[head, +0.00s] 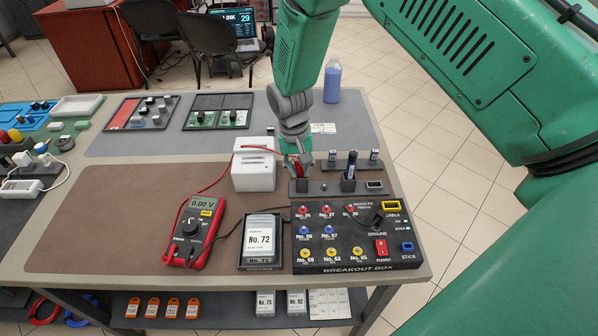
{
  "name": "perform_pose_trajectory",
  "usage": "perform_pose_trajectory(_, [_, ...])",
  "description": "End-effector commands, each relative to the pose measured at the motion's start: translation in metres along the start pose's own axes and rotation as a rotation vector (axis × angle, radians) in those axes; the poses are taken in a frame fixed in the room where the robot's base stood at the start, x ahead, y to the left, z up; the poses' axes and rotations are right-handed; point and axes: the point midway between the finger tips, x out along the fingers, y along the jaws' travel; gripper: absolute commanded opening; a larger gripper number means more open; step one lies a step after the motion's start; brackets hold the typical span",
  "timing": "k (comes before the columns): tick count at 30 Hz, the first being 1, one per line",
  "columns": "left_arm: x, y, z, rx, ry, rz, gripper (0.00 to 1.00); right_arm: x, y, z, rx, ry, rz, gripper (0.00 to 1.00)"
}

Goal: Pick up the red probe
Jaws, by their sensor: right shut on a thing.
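The red probe (301,171) stands upright at the left end of a dark holder (330,186) near the back of the brown mat. My right gripper (297,160) comes down on it from above and is shut on it. A black probe (349,172) stands in the same holder to the right. My left gripper is not in view.
A white box (254,172) stands just left of the holder. The black breakout box (345,238) and a No. 72 case (261,242) lie in front. A blue bottle (332,82) stands behind. The brown mat is clear at left.

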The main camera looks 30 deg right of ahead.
Motion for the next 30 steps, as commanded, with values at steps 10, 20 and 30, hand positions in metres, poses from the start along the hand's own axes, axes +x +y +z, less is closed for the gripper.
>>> perform_pose_trajectory(10, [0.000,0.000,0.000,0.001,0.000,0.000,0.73,-0.002,-0.001,-0.002,0.002,0.011,0.005,0.00])
perform_pose_trajectory(20, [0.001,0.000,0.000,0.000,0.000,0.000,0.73,-0.018,-0.001,-0.002,0.001,0.013,0.000,0.00])
perform_pose_trajectory(30, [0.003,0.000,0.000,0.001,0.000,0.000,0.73,-0.083,0.006,-0.001,0.002,0.011,0.002,0.00])
